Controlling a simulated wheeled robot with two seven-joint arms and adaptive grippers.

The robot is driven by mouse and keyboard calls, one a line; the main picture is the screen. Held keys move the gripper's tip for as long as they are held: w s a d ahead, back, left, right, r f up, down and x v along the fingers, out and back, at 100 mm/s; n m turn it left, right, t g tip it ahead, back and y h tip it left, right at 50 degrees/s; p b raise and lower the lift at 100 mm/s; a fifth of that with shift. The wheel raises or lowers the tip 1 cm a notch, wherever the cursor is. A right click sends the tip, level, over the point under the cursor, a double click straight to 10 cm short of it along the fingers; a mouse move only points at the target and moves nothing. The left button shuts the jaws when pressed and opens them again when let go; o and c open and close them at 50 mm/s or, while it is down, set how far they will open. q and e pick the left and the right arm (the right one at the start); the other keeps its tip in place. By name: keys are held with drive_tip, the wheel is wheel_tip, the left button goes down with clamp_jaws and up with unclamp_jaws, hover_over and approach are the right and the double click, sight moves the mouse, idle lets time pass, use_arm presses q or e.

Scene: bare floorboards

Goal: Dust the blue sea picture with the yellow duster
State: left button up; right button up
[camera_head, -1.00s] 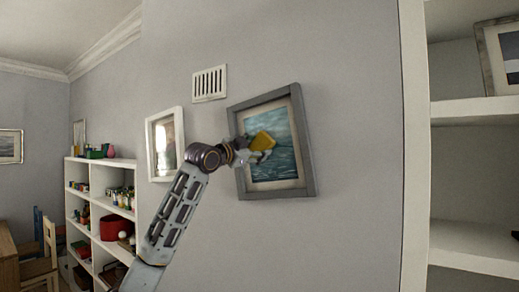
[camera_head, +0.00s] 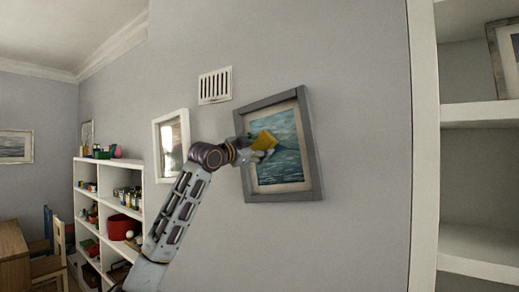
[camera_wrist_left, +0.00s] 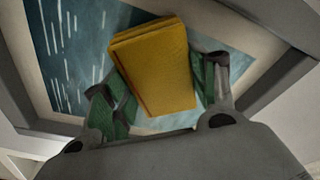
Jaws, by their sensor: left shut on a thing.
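The blue sea picture (camera_head: 283,163) hangs slightly tilted on the grey wall, in a grey frame with a pale mat. My left gripper (camera_head: 257,150) is in front of its left and middle part. It is shut on the yellow duster (camera_head: 265,140). In the left wrist view the duster (camera_wrist_left: 160,62) is a yellow block between the two green-padded fingers (camera_wrist_left: 165,85), with the sea picture (camera_wrist_left: 70,50) behind it. I cannot tell whether the duster touches the picture. My right gripper is not in view.
A white-framed picture (camera_head: 171,146) hangs left of the sea picture, below a wall vent (camera_head: 215,86). White shelves with small items (camera_head: 106,166) stand at the left, and an open shelf unit (camera_head: 480,117) at the right. The wall below the picture is clear.

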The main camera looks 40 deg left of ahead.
sight(271, 144)
use_arm(q)
drive_tip(key=shift+d+r, duration=0.1)
idle(0.4)
drive_tip(key=shift+w+d+r+p, duration=0.15)
drive_tip(key=shift+d+p, duration=0.2)
drive_tip(key=shift+d, duration=0.35)
drive_tip(key=shift+w+d+r+p, duration=0.1)
drive_tip(key=shift+d+p, duration=0.25)
drive_tip(key=shift+d, duration=0.35)
drive_tip(key=shift+d, duration=0.15)
drive_tip(key=shift+d+r+p, duration=0.15)
drive_tip(key=shift+d+p, duration=0.2)
drive_tip(key=shift+d, duration=0.25)
drive_tip(key=shift+w+d+r, duration=0.1)
drive_tip(key=shift+w+d, duration=0.05)
drive_tip(key=shift+d, duration=0.7)
drive_tip(key=shift+d, duration=0.1)
drive_tip(key=shift+w+d+r, duration=0.1)
drive_tip(key=shift+d+r, duration=0.05)
drive_tip(key=shift+d, duration=0.55)
drive_tip(key=shift+w+d+r, duration=0.1)
drive_tip(key=shift+d+r, duration=0.05)
drive_tip(key=shift+d, duration=0.5)
drive_tip(key=shift+s, duration=0.2)
